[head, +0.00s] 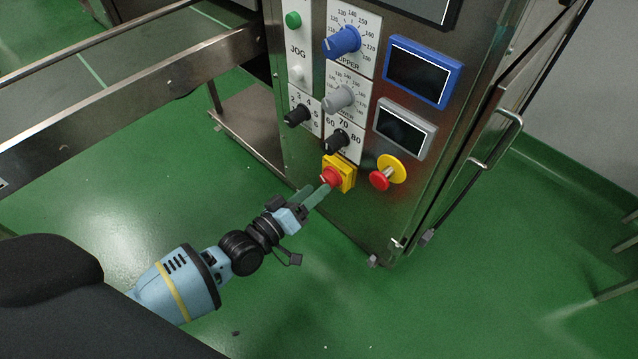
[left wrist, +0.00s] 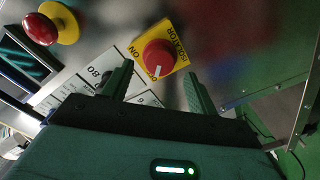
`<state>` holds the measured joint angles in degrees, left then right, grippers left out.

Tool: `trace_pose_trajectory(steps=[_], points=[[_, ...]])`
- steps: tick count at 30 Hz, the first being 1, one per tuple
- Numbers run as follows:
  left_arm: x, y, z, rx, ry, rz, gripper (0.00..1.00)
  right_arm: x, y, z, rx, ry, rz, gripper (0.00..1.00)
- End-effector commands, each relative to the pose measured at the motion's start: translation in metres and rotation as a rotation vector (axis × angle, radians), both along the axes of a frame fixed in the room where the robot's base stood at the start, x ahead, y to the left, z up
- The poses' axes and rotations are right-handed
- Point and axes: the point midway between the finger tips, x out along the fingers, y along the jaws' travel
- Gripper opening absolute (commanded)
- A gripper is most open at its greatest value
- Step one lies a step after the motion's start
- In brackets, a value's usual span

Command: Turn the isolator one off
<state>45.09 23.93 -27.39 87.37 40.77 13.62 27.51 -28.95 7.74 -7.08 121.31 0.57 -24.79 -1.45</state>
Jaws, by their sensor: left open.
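The isolator is a red rotary knob (head: 331,177) on a yellow square plate (head: 346,168), low on the steel control panel. In the left wrist view the red knob (left wrist: 158,58) shows a white pointer mark, on a yellow plate (left wrist: 178,38) lettered ISOLATOR and ON. The pointer is aimed away from the word ON, toward partly hidden lettering at the plate's lower edge. My left gripper (head: 322,190) is open, with its green fingers close to the knob. In the left wrist view its fingertips (left wrist: 158,80) stand either side of the knob's near side. My right gripper is not in view.
A red mushroom button on a yellow disc (head: 392,168) sits just right of the isolator. Above are black, grey and blue dials (head: 341,43) and two small screens (head: 422,72). A door handle (head: 497,140) juts out at right. Green floor (head: 290,310) is open in front.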

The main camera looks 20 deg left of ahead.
Motion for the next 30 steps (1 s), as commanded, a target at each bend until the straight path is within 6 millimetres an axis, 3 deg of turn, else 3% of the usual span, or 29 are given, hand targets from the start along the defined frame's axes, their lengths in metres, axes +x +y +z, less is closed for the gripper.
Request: trace_pose_trajectory(steps=[3,10,27,30], points=[[-0.019,0.007,0.002,0.003,0.001,-0.001,0.59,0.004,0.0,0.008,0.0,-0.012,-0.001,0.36],[-0.04,0.014,0.001,0.001,0.0,0.0,0.59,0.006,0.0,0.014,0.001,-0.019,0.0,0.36],[-0.042,0.015,0.0,0.001,0.0,-0.001,0.59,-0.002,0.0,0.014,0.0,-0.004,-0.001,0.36],[-0.042,0.015,0.007,0.0,-0.005,0.0,0.59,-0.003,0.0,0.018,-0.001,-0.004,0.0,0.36]])
